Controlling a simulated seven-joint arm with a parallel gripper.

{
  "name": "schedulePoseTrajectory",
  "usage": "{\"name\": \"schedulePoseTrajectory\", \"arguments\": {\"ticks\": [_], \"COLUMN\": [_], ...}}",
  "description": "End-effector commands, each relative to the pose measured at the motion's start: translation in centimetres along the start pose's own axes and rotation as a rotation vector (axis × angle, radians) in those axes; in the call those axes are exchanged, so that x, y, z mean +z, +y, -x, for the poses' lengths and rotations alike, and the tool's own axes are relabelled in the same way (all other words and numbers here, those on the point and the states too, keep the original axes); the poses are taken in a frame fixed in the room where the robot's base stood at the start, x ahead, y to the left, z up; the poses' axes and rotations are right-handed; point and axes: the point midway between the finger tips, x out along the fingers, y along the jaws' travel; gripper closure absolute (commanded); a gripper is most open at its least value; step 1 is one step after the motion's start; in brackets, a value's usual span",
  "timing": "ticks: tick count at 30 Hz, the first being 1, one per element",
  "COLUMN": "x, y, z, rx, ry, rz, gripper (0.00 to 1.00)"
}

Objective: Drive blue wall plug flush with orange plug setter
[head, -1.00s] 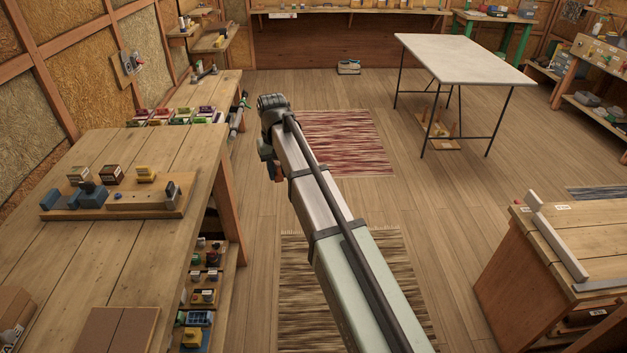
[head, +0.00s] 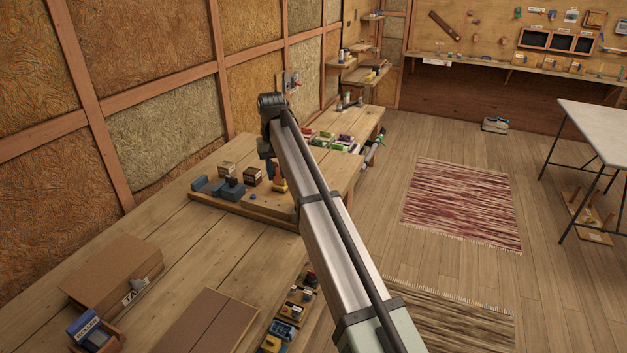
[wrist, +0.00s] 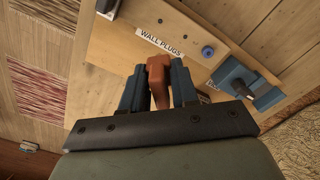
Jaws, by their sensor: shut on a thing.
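My gripper (wrist: 158,88) is shut on the orange plug setter (wrist: 159,70), which stands between its two blue-grey fingers in the wrist view. The setter's orange also shows low beside my arm in the head view (head: 279,186). The blue wall plug (wrist: 207,51) is a small round blue head on the wooden board (wrist: 190,30) labelled "WALL PLUGS", to the right of the setter and apart from it. It looks like a small blue dot in the head view (head: 252,197). How far it stands out of the board is too small to tell.
A blue block with a black knob (wrist: 245,82) stands on the board near the plug. Brown-sided boxes (head: 252,175) stand at the board's back. The workbench (head: 190,255) has free room in front, with a cardboard box (head: 115,272) at left.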

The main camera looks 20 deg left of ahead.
Motion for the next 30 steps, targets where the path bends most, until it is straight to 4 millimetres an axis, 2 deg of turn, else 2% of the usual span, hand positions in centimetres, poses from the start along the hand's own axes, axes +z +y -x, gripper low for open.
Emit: {"name": "schedulePoseTrajectory", "arguments": {"ticks": [1,3,6,10,20,30], "x": [-0.9,-1.4,-1.9,-2.2,-2.2,-2.2], "y": [-1.8,-3.5,-5.5,-7.0,-7.5,-7.5], "z": [0.5,0.9,1.4,1.7,1.0,-1.7], "rx": [0.000,0.000,0.000,0.000,0.000,0.000], "ry": [0.000,0.000,0.000,0.000,-0.001,-0.001], "rz": [0.018,0.036,0.056,0.071,0.076,0.076], "gripper": [0.95,0.95,0.95,0.95,0.95,0.95]}}
